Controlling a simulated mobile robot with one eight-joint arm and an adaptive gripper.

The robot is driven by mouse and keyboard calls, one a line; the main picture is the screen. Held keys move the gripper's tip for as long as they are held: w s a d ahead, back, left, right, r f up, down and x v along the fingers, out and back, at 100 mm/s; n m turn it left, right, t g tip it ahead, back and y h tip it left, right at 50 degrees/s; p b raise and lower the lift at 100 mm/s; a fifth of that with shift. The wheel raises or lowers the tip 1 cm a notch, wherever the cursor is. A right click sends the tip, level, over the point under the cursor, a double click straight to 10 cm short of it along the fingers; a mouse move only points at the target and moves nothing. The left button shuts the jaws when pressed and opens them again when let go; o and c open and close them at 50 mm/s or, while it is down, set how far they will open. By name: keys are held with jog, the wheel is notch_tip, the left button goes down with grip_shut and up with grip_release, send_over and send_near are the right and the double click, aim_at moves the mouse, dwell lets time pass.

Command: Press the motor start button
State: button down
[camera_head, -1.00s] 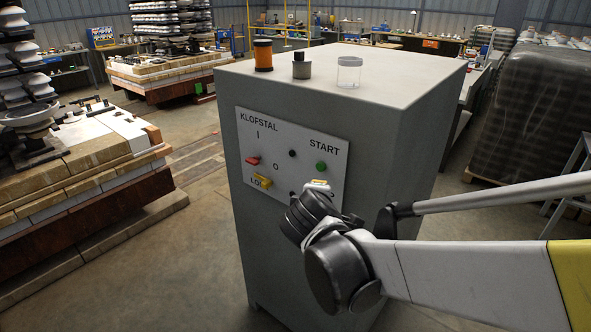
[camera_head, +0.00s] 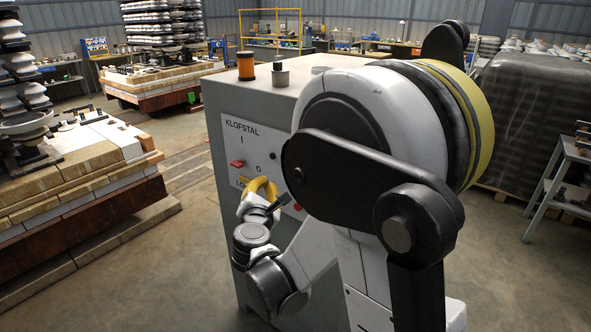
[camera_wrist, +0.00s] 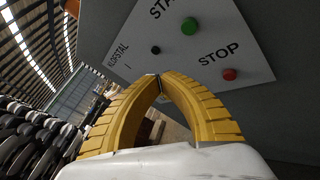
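The green START button (camera_wrist: 190,26) is on the white panel (camera_wrist: 225,45) in the wrist view, above and right of my fingertips. In the head view my arm hides it. The red STOP button (camera_wrist: 229,74) sits below it, and a small black round part (camera_wrist: 156,50) is to its left. My gripper (camera_wrist: 159,77) has yellow ribbed fingers whose tips meet, with nothing between them. In the head view my gripper (camera_head: 264,186) is in front of the panel's lower part. I cannot tell whether it touches the panel.
The panel is on a grey cabinet (camera_head: 225,98). A red switch handle (camera_head: 238,163) is on the panel's left side. Block-laden pallets (camera_head: 70,170) are left; open floor lies between.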

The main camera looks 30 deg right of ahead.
jog(key=w+d, duration=0.3)
jog(key=d, duration=0.5)
jog(key=shift+d, duration=0.15)
jog(key=shift+d, duration=0.15)
dwell(1.3)
jog(key=shift+w+d, duration=0.1)
jog(key=shift+d, duration=0.1)
jog(key=shift+w+d, duration=0.2)
jog(key=shift+d, duration=0.3)
dwell(0.8)
jog(key=shift+a, duration=0.1)
jog(key=shift+s+a, duration=0.35)
jog(key=shift+a, duration=0.4)
jog(key=shift+s+a+b, duration=0.15)
jog(key=shift+s+a, duration=0.15)
jog(key=shift+a, duration=0.5)
jog(key=shift+s+a+b, duration=0.2)
jog(key=shift+s+a, duration=0.05)
jog(key=shift+a, duration=0.5)
jog(key=shift+s+a+b, duration=0.15)
jog(key=shift+s+a, duration=0.15)
jog(key=shift+a, duration=0.5)
